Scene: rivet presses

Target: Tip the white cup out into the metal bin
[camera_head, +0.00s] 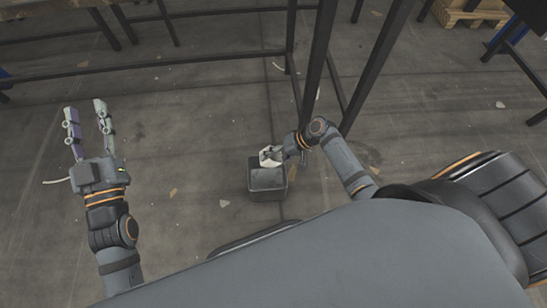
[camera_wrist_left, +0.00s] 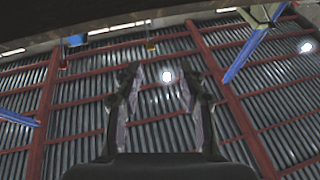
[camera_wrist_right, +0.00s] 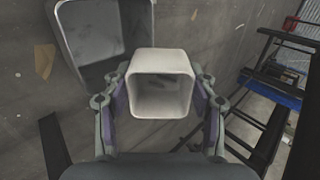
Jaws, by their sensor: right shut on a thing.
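The white cup (camera_wrist_right: 161,62) is squarish and sits between the fingers of my right gripper (camera_wrist_right: 160,88), which is shut on it. In the right wrist view its mouth faces the camera, and faint greenish-grey shapes show inside. In the head view the cup (camera_head: 268,157) is at the back rim of the metal bin (camera_head: 268,183), apparently above it. The bin, dark grey and square, also shows behind the cup in the right wrist view (camera_wrist_right: 82,30); its inside is only partly visible. My left gripper (camera_head: 85,107) is open, empty and raised, far left of the bin.
Dark metal table legs (camera_head: 318,65) and a low crossbar (camera_head: 150,66) stand behind the bin. Small scraps (camera_head: 224,203) lie on the grey floor. The floor between my left gripper and the bin is mostly clear. A wooden pallet (camera_head: 472,14) is at the far right.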

